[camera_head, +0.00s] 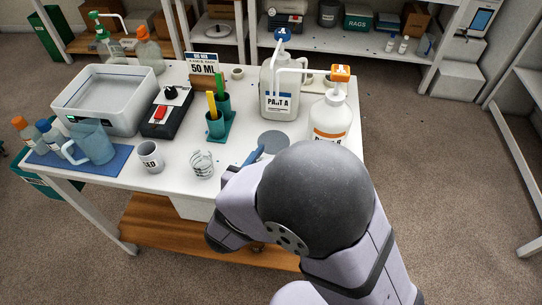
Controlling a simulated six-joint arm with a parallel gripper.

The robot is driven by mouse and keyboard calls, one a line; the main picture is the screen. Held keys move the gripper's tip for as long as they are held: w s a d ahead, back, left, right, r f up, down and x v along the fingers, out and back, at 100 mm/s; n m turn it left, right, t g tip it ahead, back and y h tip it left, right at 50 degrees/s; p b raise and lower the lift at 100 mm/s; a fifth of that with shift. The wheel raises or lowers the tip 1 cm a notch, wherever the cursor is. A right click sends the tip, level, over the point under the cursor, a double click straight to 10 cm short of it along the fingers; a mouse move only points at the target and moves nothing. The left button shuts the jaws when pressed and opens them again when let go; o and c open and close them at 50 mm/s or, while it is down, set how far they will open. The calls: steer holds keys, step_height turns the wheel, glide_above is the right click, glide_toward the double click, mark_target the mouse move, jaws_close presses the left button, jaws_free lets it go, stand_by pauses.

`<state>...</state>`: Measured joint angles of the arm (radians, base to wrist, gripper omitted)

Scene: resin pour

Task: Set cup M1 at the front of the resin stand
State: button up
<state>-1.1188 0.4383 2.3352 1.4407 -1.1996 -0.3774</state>
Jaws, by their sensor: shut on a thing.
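My arm covers the lower middle of the view, and my gripper is hidden behind its wrist. A small blue piece (252,156) sticks out past the wrist; I cannot tell what it belongs to. A clear cup with ring marks (202,164) is near the table's front edge, just left of my wrist; no M1 label is readable. The white jug marked PART A (279,95) with a blue pump stands at the back right. A flat grey disc (273,142) lies in front of it; I cannot tell whether this is the resin stand.
A white bottle with an orange pump (330,118) stands right of the disc.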

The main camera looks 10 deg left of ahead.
steer(key=shift+f, duration=0.1)
steer(key=o, duration=1)
steer(key=shift+s+r, duration=0.1)
steer(key=shift+r, duration=0.1)
steer(key=v, duration=1.1)
steer(key=shift+s+a+r+p, duration=0.1)
steer(key=shift+s+p, duration=0.3)
